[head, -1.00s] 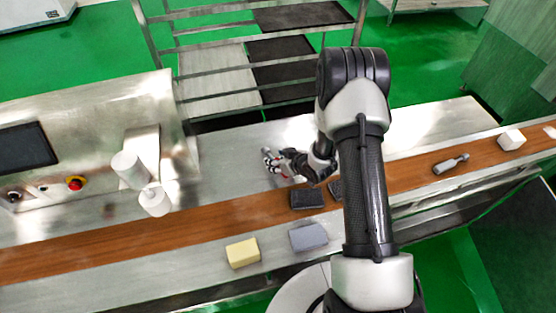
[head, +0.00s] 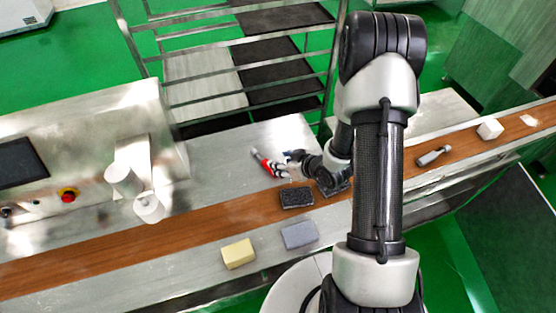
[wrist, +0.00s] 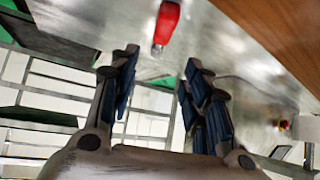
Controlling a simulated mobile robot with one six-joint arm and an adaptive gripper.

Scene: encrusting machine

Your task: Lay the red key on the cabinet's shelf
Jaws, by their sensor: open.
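The red key (wrist: 165,24) shows at the top of the wrist view, lying on the metal table just beyond the fingertips. In the head view a red, elongated thing that looks like the key (head: 264,162) lies on the metal surface behind the brown belt. My gripper (wrist: 161,58) is open, with nothing between its fingers. In the head view my gripper (head: 288,165) is right beside the key, partly hidden by its own wrist. A greenish panelled cabinet (head: 505,45) stands at the upper right; no shelf in it shows clearly.
Dark blocks (head: 296,198), a grey block (head: 299,235) and a yellow block (head: 238,254) lie near my arm. A grey tool (head: 433,156) and a white block (head: 490,129) are on the belt. A metal rack (head: 228,50) stands behind; a machine with white cylinders (head: 149,207) is left.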

